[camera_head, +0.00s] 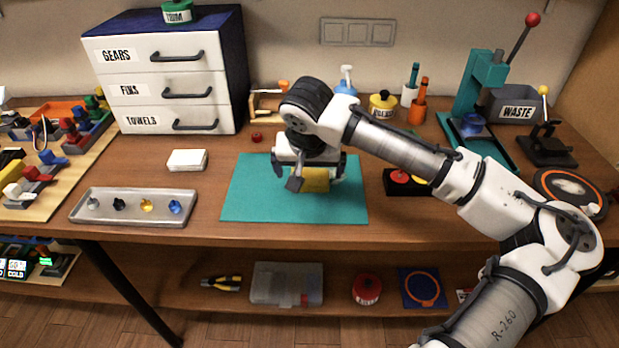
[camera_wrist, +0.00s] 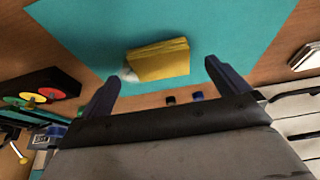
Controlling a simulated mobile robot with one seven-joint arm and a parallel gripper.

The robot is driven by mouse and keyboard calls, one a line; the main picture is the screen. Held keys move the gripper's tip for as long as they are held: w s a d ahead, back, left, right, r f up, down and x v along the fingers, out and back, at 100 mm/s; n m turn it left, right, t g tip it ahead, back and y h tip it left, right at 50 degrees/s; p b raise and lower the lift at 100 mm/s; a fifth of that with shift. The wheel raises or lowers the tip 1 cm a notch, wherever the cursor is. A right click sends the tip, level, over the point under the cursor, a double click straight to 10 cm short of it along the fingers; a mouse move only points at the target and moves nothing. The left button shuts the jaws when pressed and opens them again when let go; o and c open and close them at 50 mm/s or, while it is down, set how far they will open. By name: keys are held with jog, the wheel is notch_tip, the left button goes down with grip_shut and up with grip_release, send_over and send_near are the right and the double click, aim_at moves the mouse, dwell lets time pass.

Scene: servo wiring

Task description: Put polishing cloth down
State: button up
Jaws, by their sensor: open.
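The yellow polishing cloth (camera_head: 316,181), a folded block, appears to rest on the teal mat (camera_head: 245,195), near the mat's right half. It also shows in the wrist view (camera_wrist: 160,60), just beyond and between my fingertips, with a small whitish thing at its left end. My gripper (camera_head: 308,172) is open above the cloth and partly hides it in the head view. In the wrist view my gripper (camera_wrist: 162,75) has both fingers spread with a clear gap, and neither finger visibly touches the cloth.
A grey tray (camera_head: 80,212) with several small parts lies left of the mat. A white pad (camera_head: 187,160) lies behind it. A dark block with coloured buttons (camera_head: 398,176) stands right of the mat. The drawer unit (camera_head: 160,75) stands at the back left. The mat's left part is clear.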

aim_at(310, 179)
jog(key=shift+x, duration=1.85)
jog(key=c, duration=1.1)
jog(key=shift+r, duration=0.1)
